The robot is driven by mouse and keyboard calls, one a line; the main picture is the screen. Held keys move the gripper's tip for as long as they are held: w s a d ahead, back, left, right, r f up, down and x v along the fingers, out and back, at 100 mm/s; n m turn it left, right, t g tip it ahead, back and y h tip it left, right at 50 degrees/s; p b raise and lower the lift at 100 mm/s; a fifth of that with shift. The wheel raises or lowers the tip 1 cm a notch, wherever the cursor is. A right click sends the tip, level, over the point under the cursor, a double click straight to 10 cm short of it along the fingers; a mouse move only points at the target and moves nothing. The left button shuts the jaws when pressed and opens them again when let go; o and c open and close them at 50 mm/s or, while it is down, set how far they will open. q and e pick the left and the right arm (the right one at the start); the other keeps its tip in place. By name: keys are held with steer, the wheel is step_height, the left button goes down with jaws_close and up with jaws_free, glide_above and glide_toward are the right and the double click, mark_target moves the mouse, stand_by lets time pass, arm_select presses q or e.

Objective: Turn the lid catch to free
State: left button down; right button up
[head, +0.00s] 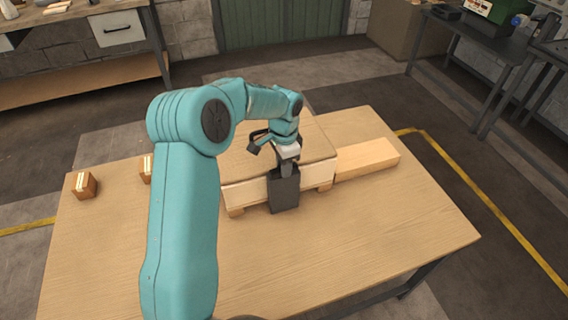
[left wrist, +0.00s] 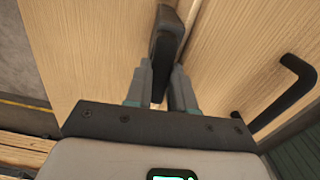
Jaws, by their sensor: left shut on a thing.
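A wooden box (head: 245,194) with a flat wooden lid (head: 238,165) stands on the table. A dark plate (head: 285,196) sits on its front side. My left gripper (head: 287,163) reaches down to the box's front edge, just above that plate. In the left wrist view, the fingers of my left gripper (left wrist: 163,84) are shut on a dark, rounded bar, the lid catch (left wrist: 168,45). A black bar handle (left wrist: 288,98) shows to the right in the left wrist view, apart from the fingers. My right gripper is not in view.
A long pale wooden block (head: 368,160) lies right of the box. Small wooden blocks (head: 84,186) stand at the table's left side. The front of the wooden table (head: 350,240) is clear. Benches stand behind and at the right.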

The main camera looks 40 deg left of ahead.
arm_select(q)
steer(key=shift+a+r+m, duration=0.1)
steer(key=shift+r+m, duration=0.1)
steer(key=shift+m, duration=0.4)
steer(key=c, duration=1)
jaws_free()
steer(key=shift+o, duration=0.2)
step_height(320, 180, up, 16)
steer(key=shift+r+p, duration=0.15)
steer(key=shift+p, duration=0.15)
steer(key=shift+s, duration=0.15)
